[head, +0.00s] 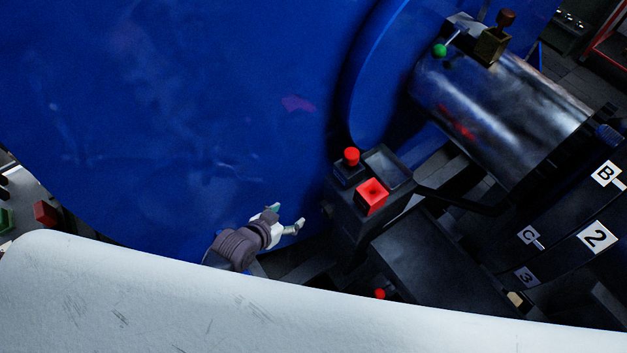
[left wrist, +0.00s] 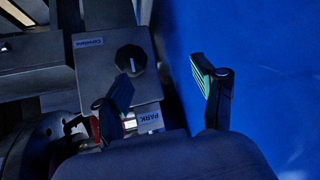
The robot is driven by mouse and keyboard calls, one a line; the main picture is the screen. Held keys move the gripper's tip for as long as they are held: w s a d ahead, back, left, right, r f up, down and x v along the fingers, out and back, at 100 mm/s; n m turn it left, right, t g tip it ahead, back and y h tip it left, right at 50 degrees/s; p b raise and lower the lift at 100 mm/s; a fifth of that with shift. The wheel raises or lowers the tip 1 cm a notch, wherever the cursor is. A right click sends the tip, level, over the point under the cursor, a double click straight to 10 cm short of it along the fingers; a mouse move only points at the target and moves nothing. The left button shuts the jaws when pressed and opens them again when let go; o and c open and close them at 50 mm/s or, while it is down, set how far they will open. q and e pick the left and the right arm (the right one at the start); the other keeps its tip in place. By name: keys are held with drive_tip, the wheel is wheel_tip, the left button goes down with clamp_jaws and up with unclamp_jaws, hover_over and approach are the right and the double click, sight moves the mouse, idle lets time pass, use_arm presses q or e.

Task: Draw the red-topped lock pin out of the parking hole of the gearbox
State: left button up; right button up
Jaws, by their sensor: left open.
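Two red tops show in the head view: a small round one (head: 380,293) low beside the dark housing, and a larger one (head: 351,157) on a black box. I cannot tell for certain which is the lock pin. The hole itself is not clear. My left gripper (head: 287,219) is open and empty, left of the black box; its fingers (left wrist: 165,88) also show in the left wrist view. My right gripper is not in view.
A large blue body (head: 190,110) fills the left and lies close to my left gripper. The black box also carries a red square part (head: 372,195). A silver cylinder (head: 500,105) lies upper right. A pale curved surface (head: 180,300) hides the lower foreground.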

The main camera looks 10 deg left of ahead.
sight(347, 158)
use_arm(q)
drive_tip(key=w+d+r+m+t+h, duration=0.1)
drive_tip(key=d+r+t+h, duration=0.15)
drive_tip(key=r, duration=0.55)
drive_tip(key=w+d+r+m+t+h, duration=0.15)
drive_tip(key=d+r, duration=0.25)
drive_tip(key=r, duration=0.4)
drive_tip(key=shift+g, duration=0.5)
drive_tip(key=x, duration=1.4)
drive_tip(key=shift+d, duration=0.2)
drive_tip(key=c, duration=1.3)
clamp_jaws()
